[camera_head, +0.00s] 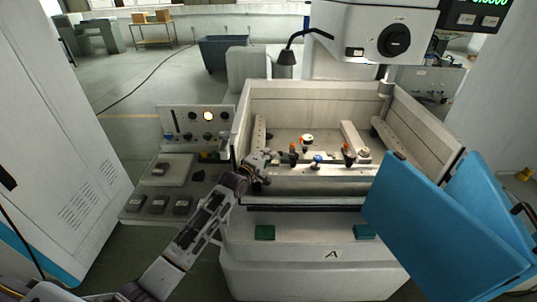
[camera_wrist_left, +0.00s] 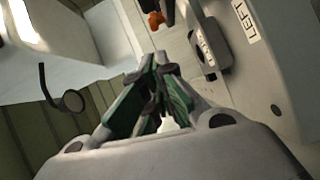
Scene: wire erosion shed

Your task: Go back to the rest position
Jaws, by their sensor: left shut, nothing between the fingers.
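My left gripper (camera_head: 262,163) is at the left front part of the wire erosion machine's open work tank (camera_head: 300,92), just over its front edge. In the left wrist view the fingers of my left gripper (camera_wrist_left: 155,75) meet at the tips, with nothing held between them. My left arm reaches in from the lower left of the head view. My right gripper does not show in either view.
Clamps with orange and blue knobs (camera_head: 317,160) stand inside the tank close to my left gripper. A control panel (camera_head: 200,121) is left of the tank. Blue door panels (camera_head: 440,225) stand at the right. A white cabinet (camera_head: 75,130) is on the left.

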